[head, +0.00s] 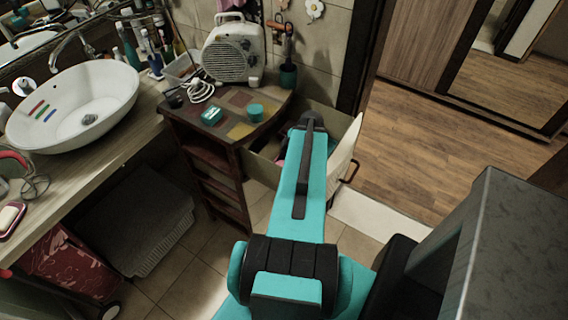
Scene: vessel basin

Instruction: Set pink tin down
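I cannot make out a whole pink tin. A small pinkish patch (281,164) shows beside my arm, inside the open drawer, and I cannot tell what it is. My teal arm reaches up the middle of the head view to a dark joint above the drawer. My gripper is hidden behind the arm, so its fingers and anything in them do not show. The open drawer (342,160) sticks out to the right of a dark wooden cabinet (186,119).
A white basin (75,105) is on the counter at left. A dark basket (140,222) stands below. Wooden floor is clear at right.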

